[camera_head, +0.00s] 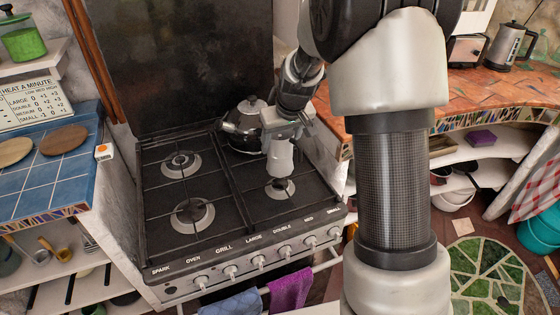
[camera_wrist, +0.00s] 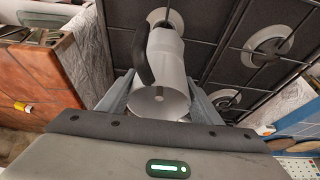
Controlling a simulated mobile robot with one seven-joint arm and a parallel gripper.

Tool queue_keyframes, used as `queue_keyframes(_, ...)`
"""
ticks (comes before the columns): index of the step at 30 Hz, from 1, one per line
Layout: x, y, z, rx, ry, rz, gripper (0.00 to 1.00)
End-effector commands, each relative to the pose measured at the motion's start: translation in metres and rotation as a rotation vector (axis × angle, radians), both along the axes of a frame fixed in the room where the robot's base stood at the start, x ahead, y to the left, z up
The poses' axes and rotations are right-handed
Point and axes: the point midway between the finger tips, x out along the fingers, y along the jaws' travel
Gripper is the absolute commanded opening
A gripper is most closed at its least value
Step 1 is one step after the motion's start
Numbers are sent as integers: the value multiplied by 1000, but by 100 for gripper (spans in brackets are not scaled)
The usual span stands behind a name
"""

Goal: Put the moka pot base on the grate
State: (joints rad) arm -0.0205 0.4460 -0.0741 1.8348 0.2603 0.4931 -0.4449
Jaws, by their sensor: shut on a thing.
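The moka pot base (camera_wrist: 168,75) is a light grey metal vessel with a dark curved handle on its left side in the wrist view. My gripper (camera_wrist: 160,92) is shut on it, one finger on each side. In the head view, the moka pot base (camera_head: 280,158) hangs below my gripper (camera_head: 286,132), roughly upright over the front right burner (camera_head: 281,188). The black grate (camera_head: 237,195) covers the stove top. Whether the base touches the grate is not clear.
A shiny kettle (camera_head: 243,128) stands on the back right burner, close behind my gripper. The two left burners are empty. A blue-tiled counter (camera_head: 60,170) lies left of the stove, and an orange-tiled counter (camera_head: 455,90) lies to the right.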

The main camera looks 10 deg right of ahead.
Motion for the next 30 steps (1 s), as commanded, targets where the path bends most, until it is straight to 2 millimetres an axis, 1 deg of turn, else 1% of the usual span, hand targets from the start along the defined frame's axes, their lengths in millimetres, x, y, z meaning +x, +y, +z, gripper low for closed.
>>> queue_keyframes(1, 0, 0, -5, 0, -2, 0, 11)
queue_keyframes(5, 1, 0, -13, 1, -3, -1, 11)
queue_keyframes(13, 1, -1, -45, 0, -2, -2, 11)
queue_keyframes(20, 1, 0, -46, 0, -4, -1, 11)
queue_keyframes(24, 1, 0, -50, 0, -4, -1, 11)
queue_keyframes(25, 0, 0, -50, 0, -1, -1, 62)
queue_keyframes(27, 0, 0, -50, 0, -1, -1, 74)
queue_keyframes(28, 0, 0, -50, 0, -1, -1, 77)
queue_keyframes(30, 0, 0, -50, 0, -1, -1, 77)
